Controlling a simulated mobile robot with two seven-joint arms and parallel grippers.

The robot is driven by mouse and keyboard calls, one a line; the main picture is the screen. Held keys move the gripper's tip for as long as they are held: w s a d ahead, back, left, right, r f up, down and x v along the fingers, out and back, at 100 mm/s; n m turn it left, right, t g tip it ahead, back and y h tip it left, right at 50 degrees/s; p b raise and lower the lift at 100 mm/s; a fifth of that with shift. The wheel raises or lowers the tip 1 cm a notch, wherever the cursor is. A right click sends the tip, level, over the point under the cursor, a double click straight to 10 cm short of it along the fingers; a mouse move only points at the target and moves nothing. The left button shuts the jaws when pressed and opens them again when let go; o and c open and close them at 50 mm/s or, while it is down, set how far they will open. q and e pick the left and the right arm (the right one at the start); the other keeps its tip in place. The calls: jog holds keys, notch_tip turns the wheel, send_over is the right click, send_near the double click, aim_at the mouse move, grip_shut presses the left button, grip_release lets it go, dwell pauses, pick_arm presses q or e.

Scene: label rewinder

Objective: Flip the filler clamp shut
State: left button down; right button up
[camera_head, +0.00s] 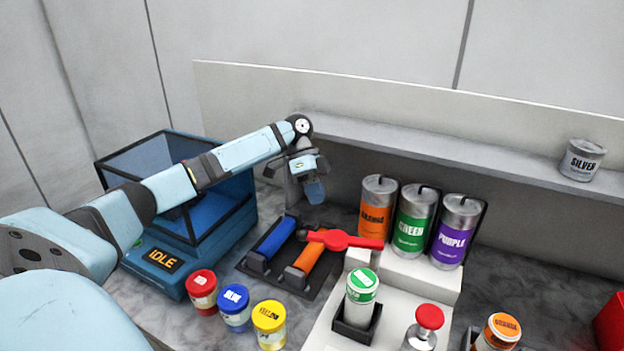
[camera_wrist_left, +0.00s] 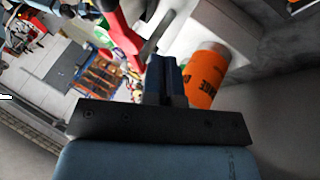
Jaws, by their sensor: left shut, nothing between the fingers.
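The red clamp lever (camera_head: 345,240) lies roughly level near the white stepped filler stand (camera_head: 405,272), with its handle pointing right. It also shows in the left wrist view (camera_wrist_left: 122,30). My left gripper (camera_head: 315,192) hangs above and behind the lever, left of the orange can. Its fingers are shut and empty, and they show in the left wrist view (camera_wrist_left: 167,72) beside the lever, apart from it as far as I can tell. A white jar with a green lid (camera_head: 362,285) sits in a black holder in front of the lever. My right gripper is out of sight.
Orange (camera_head: 376,207), green (camera_head: 414,220) and purple (camera_head: 455,232) cans stand on the stand's upper step. A dark rack (camera_head: 285,287) holds blue and orange rolls. The blue IDLE machine (camera_head: 165,258) is left. Red, blue and yellow jars stand in front. A silver can (camera_head: 582,160) sits on the shelf.

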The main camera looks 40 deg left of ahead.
aim_at(339, 240)
pick_arm(q)
jog(key=s+d+f+p, duration=0.2)
jog(key=s+d+f, duration=0.1)
jog(key=s+d, duration=0.1)
jog(key=shift+d, duration=0.2)
jog(key=shift+f, duration=0.1)
dwell(0.4)
